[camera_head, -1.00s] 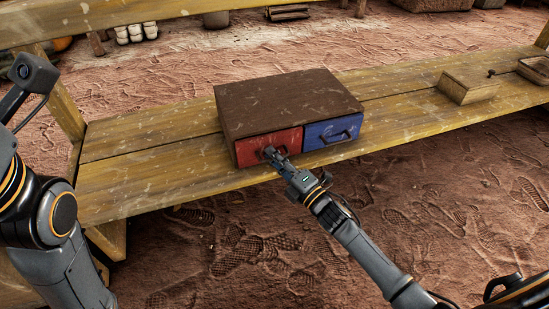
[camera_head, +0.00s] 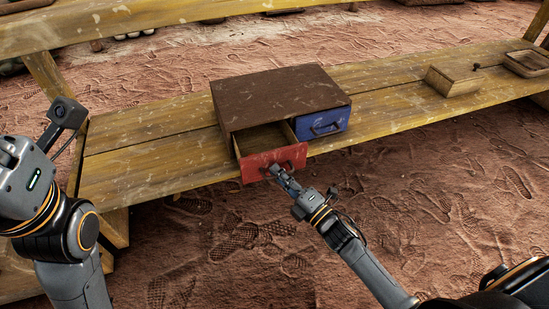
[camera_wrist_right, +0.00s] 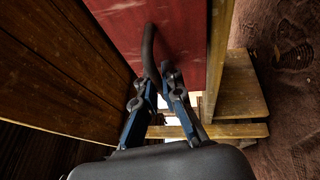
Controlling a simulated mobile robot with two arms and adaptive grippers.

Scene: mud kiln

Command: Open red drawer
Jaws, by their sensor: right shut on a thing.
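The red drawer (camera_head: 272,163) is the left drawer of a brown cabinet (camera_head: 275,93) and stands partly pulled out, with its empty-looking inside showing. The blue drawer (camera_head: 323,124) beside it is shut. My right gripper (camera_head: 277,171) is at the front of the red drawer, shut on its dark handle. In the right wrist view the handle (camera_wrist_right: 149,48) runs down between the fingers (camera_wrist_right: 160,85) against the red front. My left arm (camera_head: 50,190) shows at the left; its fingers cannot be made out.
The cabinet stands on a yellow wooden bench (camera_head: 150,160). A small wooden box (camera_head: 453,80) and a tray (camera_head: 527,63) stand at the right end of the bench. Bare reddish ground lies in front of the bench.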

